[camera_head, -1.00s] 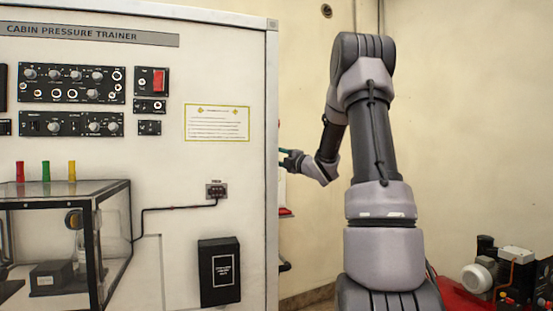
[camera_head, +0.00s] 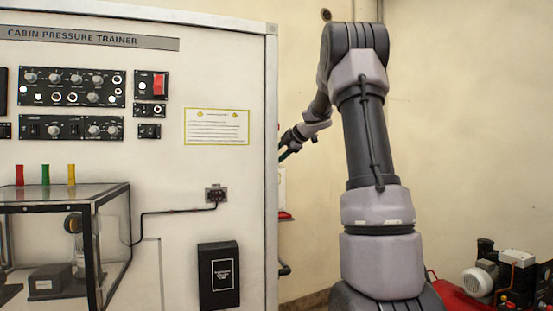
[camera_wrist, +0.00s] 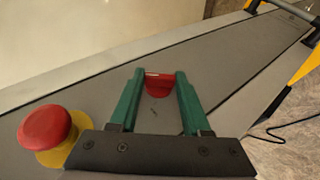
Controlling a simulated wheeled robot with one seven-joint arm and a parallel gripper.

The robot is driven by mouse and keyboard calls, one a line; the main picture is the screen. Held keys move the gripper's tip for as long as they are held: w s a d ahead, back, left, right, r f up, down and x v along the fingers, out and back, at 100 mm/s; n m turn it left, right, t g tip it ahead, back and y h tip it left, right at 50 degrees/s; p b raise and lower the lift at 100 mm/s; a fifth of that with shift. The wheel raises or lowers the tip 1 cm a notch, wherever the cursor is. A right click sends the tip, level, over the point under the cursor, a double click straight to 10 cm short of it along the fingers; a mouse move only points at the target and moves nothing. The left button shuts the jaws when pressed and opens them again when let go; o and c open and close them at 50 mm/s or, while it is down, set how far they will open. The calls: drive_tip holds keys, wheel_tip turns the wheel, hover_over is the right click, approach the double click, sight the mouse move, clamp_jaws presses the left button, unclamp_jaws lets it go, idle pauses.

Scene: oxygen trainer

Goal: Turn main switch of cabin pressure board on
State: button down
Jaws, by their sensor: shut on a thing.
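The cabin pressure board (camera_head: 220,75) fills the left half of the head view. In the wrist view, a red switch (camera_wrist: 158,86) sits on the board's grey side face (camera_wrist: 215,62). My gripper (camera_wrist: 160,76) has its green fingers on both sides of this switch and is shut on it. The fingers hide part of the switch. In the head view, my gripper (camera_head: 286,153) reaches around the board's right edge, and its tips are mostly hidden. White indicator lights (camera_head: 38,97) glow on the front panels.
A red mushroom button (camera_wrist: 46,128) on a yellow base is left of my gripper on the side face. A yellow and black frame (camera_wrist: 303,68) is at the right. A red-based machine (camera_head: 490,280) stands on the floor at right. A clear-walled box (camera_head: 65,195) fronts the board.

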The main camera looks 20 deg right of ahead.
drive_tip(key=shift+w+r+g, duration=0.1)
drive_tip(key=shift+g, duration=0.5)
drive_tip(key=shift+a, duration=0.1)
drive_tip(key=shift+c, duration=1.8)
unclamp_jaws()
drive_tip(key=v, duration=1)
drive_tip(key=shift+r+g, duration=0.3)
drive_tip(key=shift+r, duration=0.05)
